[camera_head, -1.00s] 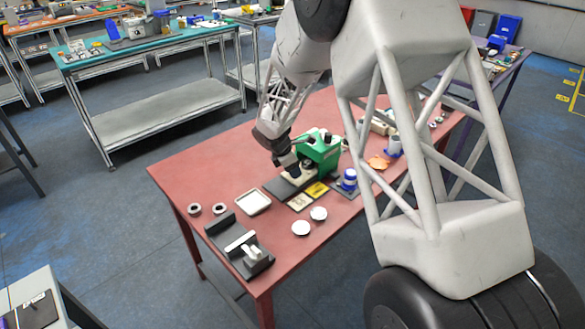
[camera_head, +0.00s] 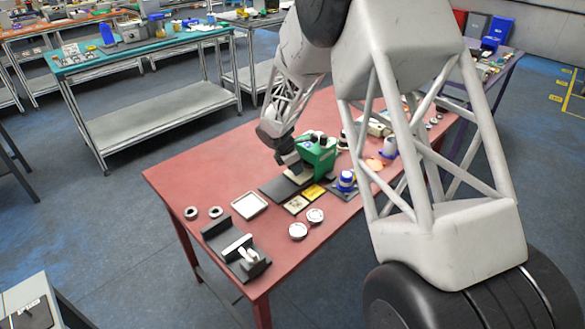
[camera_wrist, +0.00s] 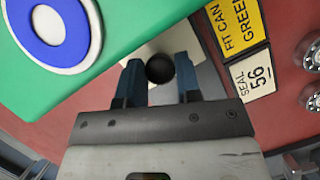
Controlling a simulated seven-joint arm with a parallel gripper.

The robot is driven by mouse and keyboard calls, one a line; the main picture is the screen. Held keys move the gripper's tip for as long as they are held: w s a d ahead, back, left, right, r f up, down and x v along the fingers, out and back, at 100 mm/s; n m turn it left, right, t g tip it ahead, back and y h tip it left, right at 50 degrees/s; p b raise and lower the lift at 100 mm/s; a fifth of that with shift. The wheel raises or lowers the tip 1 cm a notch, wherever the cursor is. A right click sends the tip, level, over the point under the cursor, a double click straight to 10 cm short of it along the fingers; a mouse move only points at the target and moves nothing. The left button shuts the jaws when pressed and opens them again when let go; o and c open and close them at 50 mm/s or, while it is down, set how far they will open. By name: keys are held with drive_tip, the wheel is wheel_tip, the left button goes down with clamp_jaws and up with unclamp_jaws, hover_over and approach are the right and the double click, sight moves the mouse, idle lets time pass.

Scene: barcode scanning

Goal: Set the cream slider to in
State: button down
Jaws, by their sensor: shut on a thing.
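The cream slider (camera_head: 299,177) lies on the dark base of the green machine (camera_head: 322,152), partly hidden by my gripper in the head view. In the wrist view, the cream surface (camera_wrist: 178,40) shows beyond my fingers, beside the green body (camera_wrist: 110,65). My gripper (camera_wrist: 160,82) is shut on a black round knob (camera_wrist: 160,68), one finger on either side of it. In the head view, my gripper (camera_head: 289,160) is down at the left side of the green machine. The link between knob and slider is hidden.
A yellow label card (camera_head: 314,191) and a cream label card (camera_head: 296,204) lie in front of the machine. A blue-and-white container (camera_head: 346,180) stands to the right. Round lidded tins (camera_head: 299,231), a white tray (camera_head: 249,205) and a grey fixture (camera_head: 236,246) sit nearer the front.

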drive_tip(key=shift+w+d, duration=0.1)
drive_tip(key=shift+w, duration=0.05)
drive_tip(key=c, duration=0.8)
unclamp_jaws()
drive_tip(key=shift+r, duration=0.15)
drive_tip(key=shift+v, duration=3.8)
